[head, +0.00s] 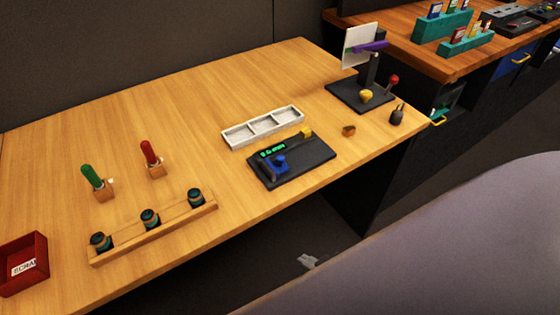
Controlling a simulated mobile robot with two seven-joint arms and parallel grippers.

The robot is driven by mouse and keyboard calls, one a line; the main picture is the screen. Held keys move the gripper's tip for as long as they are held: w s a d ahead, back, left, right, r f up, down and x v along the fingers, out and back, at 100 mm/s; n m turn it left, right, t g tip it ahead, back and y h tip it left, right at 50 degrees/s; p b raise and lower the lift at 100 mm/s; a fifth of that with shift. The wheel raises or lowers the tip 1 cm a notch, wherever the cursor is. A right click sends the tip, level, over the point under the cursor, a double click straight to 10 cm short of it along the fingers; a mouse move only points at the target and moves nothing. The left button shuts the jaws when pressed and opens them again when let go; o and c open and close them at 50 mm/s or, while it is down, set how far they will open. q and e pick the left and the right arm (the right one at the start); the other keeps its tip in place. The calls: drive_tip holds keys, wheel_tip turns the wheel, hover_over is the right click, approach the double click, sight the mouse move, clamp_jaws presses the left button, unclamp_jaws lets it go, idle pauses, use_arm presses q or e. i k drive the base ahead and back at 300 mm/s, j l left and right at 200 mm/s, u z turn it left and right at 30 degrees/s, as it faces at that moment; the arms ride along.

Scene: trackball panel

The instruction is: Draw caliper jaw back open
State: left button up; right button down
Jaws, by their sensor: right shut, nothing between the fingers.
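The caliper appears to be the device on a black base plate (305,169) near the table's front edge, right of centre. It has a green lit display (272,151), a blue part (277,163) at its left end and a yellow block (306,133) at its far right end. The picture is too small to tell how far its jaw stands open. My right gripper (308,260) shows as a small pale grey shape below the table's front edge, well away from the caliper. It is shut and empty. My left gripper is out of view.
A white three-part tray (236,140) lies just behind the caliper. A wooden rack (178,228) with several dark jars, two upright handled tools and a red box (22,278) stand left. A black stand (345,97) with a white panel is at the right.

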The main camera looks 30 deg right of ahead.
sight(279, 167)
drive_tip(key=l+u, duration=0.1)
drive_tip(key=l, duration=1.35)
